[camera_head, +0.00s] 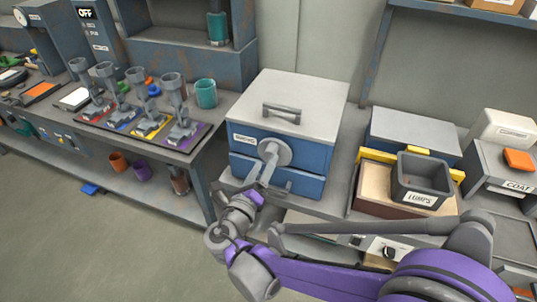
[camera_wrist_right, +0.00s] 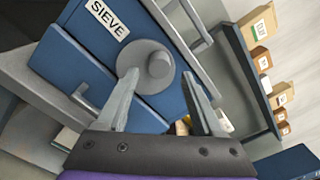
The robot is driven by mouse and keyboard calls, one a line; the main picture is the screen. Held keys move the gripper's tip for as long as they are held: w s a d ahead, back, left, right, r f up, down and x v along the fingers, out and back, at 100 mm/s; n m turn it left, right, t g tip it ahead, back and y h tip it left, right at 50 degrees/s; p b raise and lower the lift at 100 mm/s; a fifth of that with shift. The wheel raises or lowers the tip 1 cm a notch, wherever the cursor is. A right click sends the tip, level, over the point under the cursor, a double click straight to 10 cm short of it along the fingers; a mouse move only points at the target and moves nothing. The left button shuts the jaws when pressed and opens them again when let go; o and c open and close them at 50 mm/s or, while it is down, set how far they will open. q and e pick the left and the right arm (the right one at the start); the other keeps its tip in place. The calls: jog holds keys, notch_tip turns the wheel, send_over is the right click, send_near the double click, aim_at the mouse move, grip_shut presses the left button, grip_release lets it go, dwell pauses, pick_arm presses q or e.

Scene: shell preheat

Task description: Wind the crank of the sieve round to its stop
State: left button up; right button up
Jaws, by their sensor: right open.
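The sieve (camera_head: 285,105) is a blue box with a pale lid and a top handle, standing on the bench in the head view. Its crank (camera_head: 281,153) is a grey disc on the front face. The wrist view shows the crank (camera_wrist_right: 146,58) with a round knob (camera_wrist_right: 159,65) standing out from it. My right gripper (camera_head: 267,168) is at the sieve's front. In the wrist view the right gripper (camera_wrist_right: 160,78) is open, its fingers spread to either side of the knob. I cannot tell whether a finger touches the disc. My left gripper is not in view.
A low handle (camera_wrist_right: 83,98) sits on the sieve's front beside the crank. Several scoop-like tools stand on coloured mats at left, near a teal cup (camera_head: 206,93).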

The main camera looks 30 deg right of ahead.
aim_at(269, 156)
jog(key=shift+x, duration=2.4)
jog(key=shift+a, duration=0.1)
grip_shut()
